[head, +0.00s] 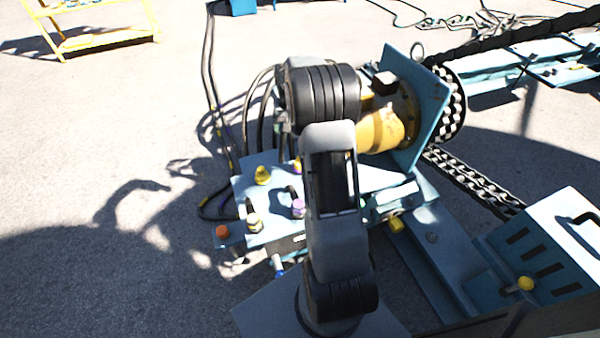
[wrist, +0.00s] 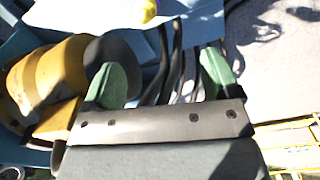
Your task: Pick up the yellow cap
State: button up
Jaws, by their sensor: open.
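A yellow cap (head: 262,176) stands on the light-blue box (head: 245,188) left of my arm in the head view. Another fitting (head: 254,222) with a yellow part stands nearer on the same box. In the wrist view a round yellow piece (wrist: 149,9) is cut off at the top edge; I cannot tell which one it is. My gripper (wrist: 162,78) shows two green fingers, apart, with no object held between them. Dark cables show beyond the gap. In the head view my own arm hides the gripper.
Black cables (head: 210,90) run behind the box. A yellow motor (head: 382,128) and blue plate (head: 430,110) stand to the right. Open pavement lies left; a yellow rack (head: 100,42) stands far back.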

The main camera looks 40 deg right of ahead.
jog(key=shift+m+g, duration=0.3)
jog(key=shift+m, duration=0.2)
jog(key=d+f+b, duration=0.1)
jog(key=f, duration=0.4)
jog(key=d+f+b, duration=0.1)
jog(key=d+f, duration=0.1)
jog(key=f, duration=0.3)
jog(key=w+d+f+b, duration=0.1)
jog(key=d+f, duration=0.1)
jog(key=f, duration=0.3)
jog(key=shift+f+b, duration=0.25)
jog(key=shift+b, duration=0.05)
jog(key=shift+w+f+b, duration=0.1)
jog(key=shift+f+b, duration=0.75)
jog(key=shift+f, duration=2.5)
jog(key=c, duration=1)
